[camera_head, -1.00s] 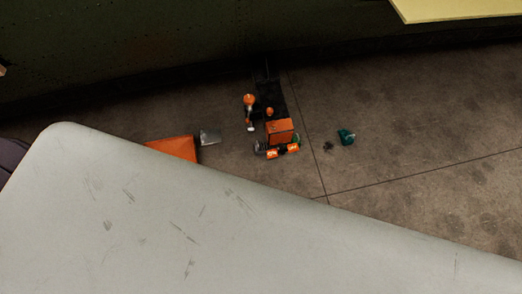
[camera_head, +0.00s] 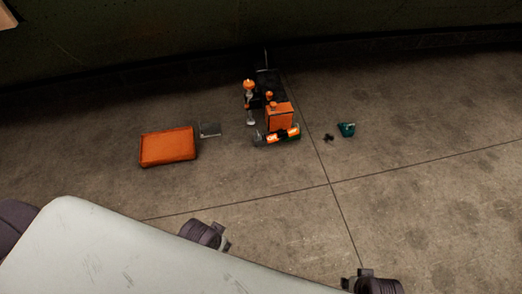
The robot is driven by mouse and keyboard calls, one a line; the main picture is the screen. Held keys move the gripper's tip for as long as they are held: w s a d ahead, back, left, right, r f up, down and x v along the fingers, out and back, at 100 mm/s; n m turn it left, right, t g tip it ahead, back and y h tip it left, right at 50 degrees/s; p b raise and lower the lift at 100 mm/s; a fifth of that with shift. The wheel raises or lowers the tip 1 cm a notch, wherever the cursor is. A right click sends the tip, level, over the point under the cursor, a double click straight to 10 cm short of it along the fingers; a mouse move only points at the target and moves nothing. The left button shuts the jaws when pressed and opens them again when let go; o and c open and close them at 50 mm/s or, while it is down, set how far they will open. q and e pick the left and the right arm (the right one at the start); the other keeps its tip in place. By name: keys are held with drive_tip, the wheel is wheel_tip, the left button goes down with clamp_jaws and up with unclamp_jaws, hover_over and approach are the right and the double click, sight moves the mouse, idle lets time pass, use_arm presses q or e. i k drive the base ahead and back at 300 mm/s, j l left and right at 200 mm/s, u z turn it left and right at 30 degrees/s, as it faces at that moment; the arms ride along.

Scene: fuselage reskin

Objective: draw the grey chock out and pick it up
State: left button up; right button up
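A small grey block (camera_head: 209,130), which looks like the grey chock, lies on the floor just right of an orange tray-like piece (camera_head: 168,146). It is small and dim, so its exact shape is hard to tell. No gripper fingers can be made out. A large pale scuffed surface, which looks like part of my own arm close to the camera, fills the lower left. Dark parts show at its edge, and I cannot tell whether they belong to my arms. Nothing is seen touching the grey block.
An orange and black wheeled unit (camera_head: 279,116) stands right of the grey block. A small teal object (camera_head: 347,129) and a small black item (camera_head: 329,137) lie farther right. A dark curved wall (camera_head: 150,40) runs along the back. The floor in front is open.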

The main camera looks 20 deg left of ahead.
sight(259, 139)
drive_tip(key=i+u, duration=0.25)
drive_tip(key=i, duration=0.25)
drive_tip(key=i+u, duration=0.25)
drive_tip(key=i, duration=0.25)
drive_tip(key=i+l+u, duration=0.1)
drive_tip(key=i+u, duration=0.15)
drive_tip(key=i, duration=0.25)
drive_tip(key=i+l+u, duration=0.25)
drive_tip(key=i, duration=0.2)
